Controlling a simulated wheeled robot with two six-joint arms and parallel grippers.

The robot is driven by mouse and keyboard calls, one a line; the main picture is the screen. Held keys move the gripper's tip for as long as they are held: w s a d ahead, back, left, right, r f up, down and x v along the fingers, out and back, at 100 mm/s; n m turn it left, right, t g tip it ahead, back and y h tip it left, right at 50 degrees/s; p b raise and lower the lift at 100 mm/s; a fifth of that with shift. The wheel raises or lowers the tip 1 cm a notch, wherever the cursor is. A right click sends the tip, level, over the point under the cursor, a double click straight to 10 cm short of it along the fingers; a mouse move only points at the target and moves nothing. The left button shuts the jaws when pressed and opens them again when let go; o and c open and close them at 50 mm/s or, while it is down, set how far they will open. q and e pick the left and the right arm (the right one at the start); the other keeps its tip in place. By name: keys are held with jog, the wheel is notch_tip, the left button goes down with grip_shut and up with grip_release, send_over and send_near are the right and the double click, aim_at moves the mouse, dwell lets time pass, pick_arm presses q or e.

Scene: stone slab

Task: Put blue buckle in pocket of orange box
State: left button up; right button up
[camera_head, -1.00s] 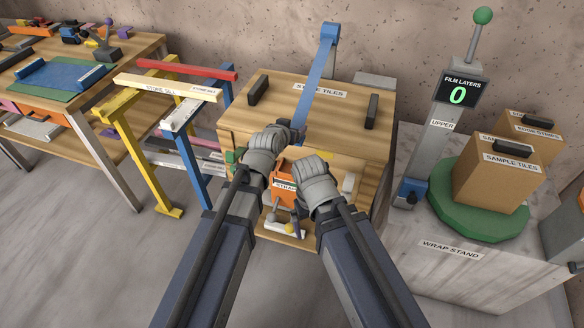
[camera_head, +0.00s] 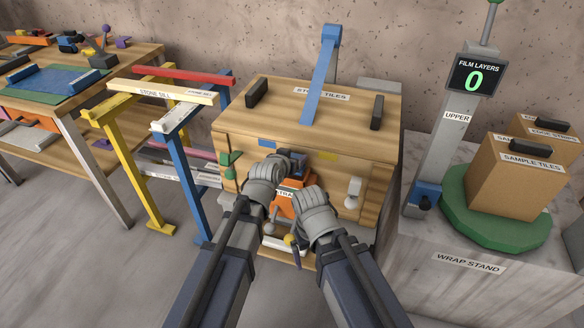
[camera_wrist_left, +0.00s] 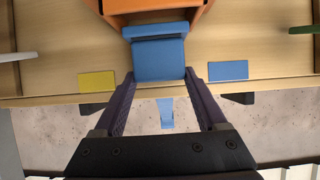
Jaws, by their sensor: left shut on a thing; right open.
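The orange box (camera_head: 283,204) is on the front of the wooden crate, its label partly covered by my grippers. In the left wrist view the orange box (camera_wrist_left: 168,7) is at the top edge. The blue buckle (camera_wrist_left: 158,60) is right against the box's edge there; whether it is inside the pocket cannot be told. My left gripper (camera_wrist_left: 160,78) has its fingers on either side of the buckle and is shut on it. My right gripper (camera_head: 298,195) is open, beside the box.
A blue strap (camera_head: 318,95) runs from a post over the lid of the stone tiles crate (camera_head: 240,112). Yellow and blue sawhorses (camera_head: 140,160) stand left. The wrap stand (camera_head: 440,245) with cartons (camera_head: 515,185) stands right. A white fitting (camera_head: 354,187) is on the crate's front.

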pick_arm(q)
jog(key=shift+f+b, duration=1)
jog(key=shift+f, duration=0.45)
pick_arm(e)
jog(key=shift+f, duration=1.45)
pick_arm(q)
jog(key=shift+f, duration=0.15)
jog(key=o, duration=1.5)
pick_arm(e)
jog(key=shift+f, duration=0.1)
